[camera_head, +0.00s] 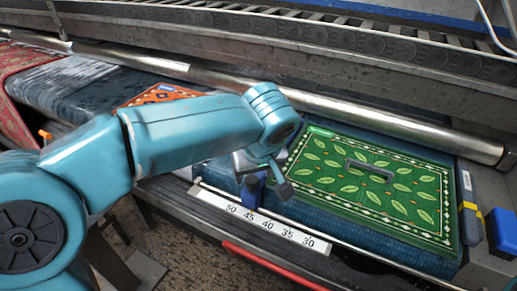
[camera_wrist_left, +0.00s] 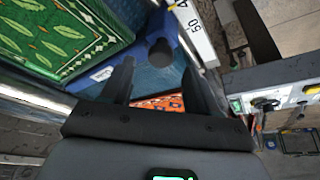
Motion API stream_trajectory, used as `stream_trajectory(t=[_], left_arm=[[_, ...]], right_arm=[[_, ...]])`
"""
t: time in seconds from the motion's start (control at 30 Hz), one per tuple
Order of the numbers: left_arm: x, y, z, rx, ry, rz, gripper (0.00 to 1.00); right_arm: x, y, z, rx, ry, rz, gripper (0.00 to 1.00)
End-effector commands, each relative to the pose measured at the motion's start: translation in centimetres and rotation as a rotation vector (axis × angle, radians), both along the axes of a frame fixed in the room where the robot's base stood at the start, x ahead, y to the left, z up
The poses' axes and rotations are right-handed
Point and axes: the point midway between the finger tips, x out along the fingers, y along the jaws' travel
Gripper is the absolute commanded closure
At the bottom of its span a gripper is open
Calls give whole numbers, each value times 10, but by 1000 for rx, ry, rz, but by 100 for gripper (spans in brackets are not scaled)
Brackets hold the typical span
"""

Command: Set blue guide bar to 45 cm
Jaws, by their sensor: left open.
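The blue guide bar (camera_head: 251,190) stands at the front edge of the belt, behind the white scale (camera_head: 265,222) marked 50 to 30. It sits by the 50 and 45 marks; the exact reading cannot be told. In the left wrist view the bar (camera_wrist_left: 172,68) shows with a dark round knob (camera_wrist_left: 160,50) on it. My left gripper (camera_head: 268,181) is open above the bar. In the wrist view its fingers (camera_wrist_left: 157,66) point at the knob, which appears between and just beyond their tips. Contact cannot be told. Most of the bar is hidden by my left arm.
A green leaf-patterned rug (camera_head: 375,185) with a dark handle lies on the belt right of the bar. An orange rug (camera_head: 165,93) lies behind my arm. A steel roller (camera_head: 350,112) crosses behind. A yellow-and-grey tool (camera_head: 468,208) and a blue block (camera_head: 501,232) are at right.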

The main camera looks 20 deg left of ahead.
Motion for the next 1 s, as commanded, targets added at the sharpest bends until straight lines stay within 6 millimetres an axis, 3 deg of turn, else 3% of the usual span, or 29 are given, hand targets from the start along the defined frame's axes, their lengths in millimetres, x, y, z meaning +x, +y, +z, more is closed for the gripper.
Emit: stream_trajectory(t=[0.2,0.43,0.6,1.0], left_arm=[[-17,-16,59,-2,-6,-2,40],[-32,-28,103,-3,-2,-2,40],[-37,-32,118,-1,-1,-1,40],[-38,-32,120,-2,0,1,40]], right_arm=[[0,0,11,0,0,0,57],[0,0,19,0,0,0,57],[0,0,22,0,0,0,57],[0,0,21,0,0,0,57]])
